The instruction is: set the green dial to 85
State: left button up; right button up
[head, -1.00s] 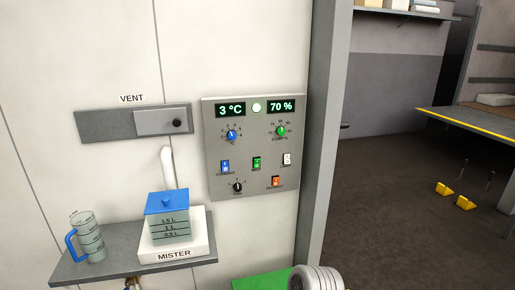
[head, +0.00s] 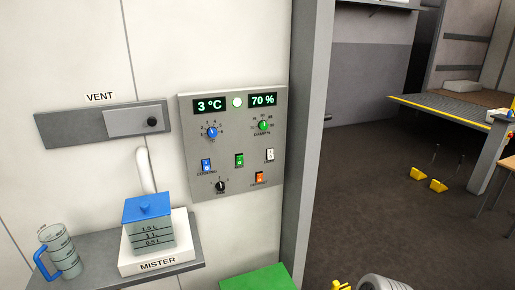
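The green dial (head: 263,126) sits at the upper right of the grey control panel (head: 272,190), with a ring of small numbers around it. The display above it (head: 263,100) reads 70 %. I cannot read the dial's pointer surely at this size. A blue dial (head: 212,132) is to its left, under a display (head: 210,105) that reads 3 °C. Neither gripper's fingers can be made out. A pale grey rounded part at the bottom edge, right of the panel, looks like my own arm, away from the dial.
Below the panel's dials are blue, green, white and orange switches and a black knob (head: 221,186). A shelf (head: 190,262) at left holds the mister (head: 150,232) and a measuring jug (head: 58,252). A grey post (head: 308,140) stands right of the panel. A green surface (head: 258,278) lies below.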

aim_at(263, 124)
jog(key=z, duration=0.1)
jog(key=k, duration=0.4)
jog(key=u, duration=0.7)
jog(key=i, duration=1.2)
jog(key=z, duration=0.35)
